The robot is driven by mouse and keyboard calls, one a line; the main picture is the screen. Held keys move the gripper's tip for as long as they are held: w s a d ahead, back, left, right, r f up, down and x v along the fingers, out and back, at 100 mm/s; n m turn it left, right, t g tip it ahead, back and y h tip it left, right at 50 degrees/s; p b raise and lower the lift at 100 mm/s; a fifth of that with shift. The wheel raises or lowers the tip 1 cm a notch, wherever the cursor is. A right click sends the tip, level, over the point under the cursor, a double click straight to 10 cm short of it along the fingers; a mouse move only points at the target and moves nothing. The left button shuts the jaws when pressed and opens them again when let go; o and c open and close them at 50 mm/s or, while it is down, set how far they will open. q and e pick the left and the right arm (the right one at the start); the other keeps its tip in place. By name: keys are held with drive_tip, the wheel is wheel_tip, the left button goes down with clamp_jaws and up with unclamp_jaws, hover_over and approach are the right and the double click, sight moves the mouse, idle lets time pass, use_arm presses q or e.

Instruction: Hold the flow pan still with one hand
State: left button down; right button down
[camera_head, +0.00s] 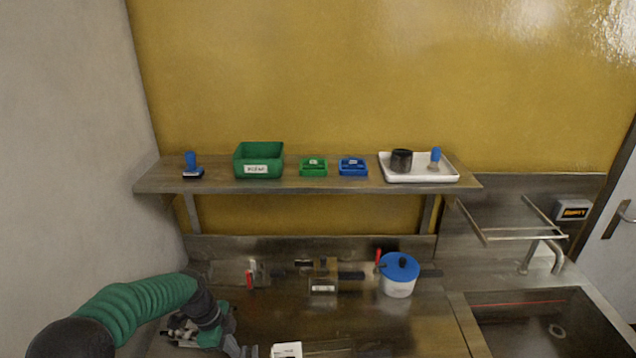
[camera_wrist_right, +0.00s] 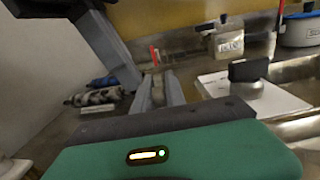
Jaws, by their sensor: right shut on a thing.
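The pan's outline does not show clearly in either view. My left arm comes in from the left in the head view with a green ribbed sleeve.
A white box (camera_head: 287,350) stands just right of my right gripper. Behind are a labelled container (camera_head: 322,286) and a white pot with a blue lid (camera_head: 398,285). A shelf (camera_head: 330,184) holds a green bin (camera_head: 258,160) and a white tray (camera_head: 420,178). A sink (camera_head: 540,320) is at right.

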use_arm(q)
drive_tip(key=shift+s+d, duration=0.15)
drive_tip(key=shift+s, duration=1)
drive_tip(key=shift+s+d, duration=0.1)
drive_tip(key=shift+s, duration=0.05)
drive_tip(key=shift+w+a+r, duration=0.6)
drive_tip(key=shift+w+r, duration=1.15)
drive_tip(key=shift+r, duration=1.6)
drive_tip(key=a+x, duration=0.1)
drive_tip(key=x, duration=0.5)
drive_tip(key=shift+a+f, duration=0.25)
drive_tip(key=shift+f, duration=0.25)
drive_tip(key=shift+s+d, duration=0.3)
drive_tip(key=shift+d, duration=0.25)
